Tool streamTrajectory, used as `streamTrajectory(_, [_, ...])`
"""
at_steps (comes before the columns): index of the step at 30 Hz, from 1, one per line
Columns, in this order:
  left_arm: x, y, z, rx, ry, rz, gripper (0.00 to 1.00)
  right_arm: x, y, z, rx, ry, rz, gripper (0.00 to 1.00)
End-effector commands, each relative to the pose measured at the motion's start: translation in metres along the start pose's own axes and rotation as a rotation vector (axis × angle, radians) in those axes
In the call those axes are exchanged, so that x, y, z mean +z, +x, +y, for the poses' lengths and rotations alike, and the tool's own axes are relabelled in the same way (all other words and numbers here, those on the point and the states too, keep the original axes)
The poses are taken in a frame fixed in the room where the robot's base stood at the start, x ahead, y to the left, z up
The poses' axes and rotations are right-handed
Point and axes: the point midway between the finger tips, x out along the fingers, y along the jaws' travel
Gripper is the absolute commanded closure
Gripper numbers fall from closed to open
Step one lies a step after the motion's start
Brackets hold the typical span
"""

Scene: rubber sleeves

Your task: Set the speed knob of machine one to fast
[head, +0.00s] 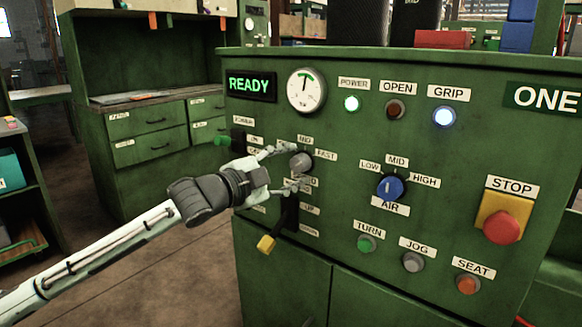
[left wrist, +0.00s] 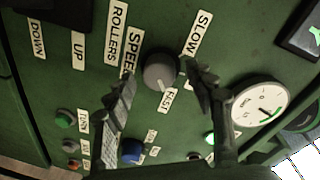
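The green panel of machine one (head: 345,120) carries the grey round speed knob (head: 301,161), with MID above it and FAST to its right. In the left wrist view the knob (left wrist: 160,70) sits between my fingers, with SLOW above it, SPEED to its left and the FAST label below, partly covered. I cannot read the knob's pointer clearly. My left gripper (head: 284,168) reaches in from the left, its fingertips spread above and below the knob. In the left wrist view the gripper (left wrist: 162,92) is open, with visible gaps beside the knob. My right gripper is not in view.
A lever with a yellow grip (head: 266,243) hangs just below my gripper. A blue air knob (head: 391,187), a red stop button (head: 501,227) and turn (head: 366,243) and jog (head: 412,262) buttons lie right. The READY display (head: 250,84) and gauge (head: 306,90) are above.

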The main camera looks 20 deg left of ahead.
Motion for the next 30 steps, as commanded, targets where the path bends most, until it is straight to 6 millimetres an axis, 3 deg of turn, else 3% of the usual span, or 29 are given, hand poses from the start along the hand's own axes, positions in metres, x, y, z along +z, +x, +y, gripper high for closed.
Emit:
streamTrajectory(8, [0.001,-0.005,0.001,0.001,-0.002,-0.002,0.46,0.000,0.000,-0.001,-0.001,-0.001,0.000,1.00])
streamTrajectory(21, [0.002,-0.082,0.002,0.004,0.000,-0.005,0.46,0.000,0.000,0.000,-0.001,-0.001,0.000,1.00])
streamTrajectory(30, [0.002,-0.112,0.001,0.002,-0.002,-0.004,0.46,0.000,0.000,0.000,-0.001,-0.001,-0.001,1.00])
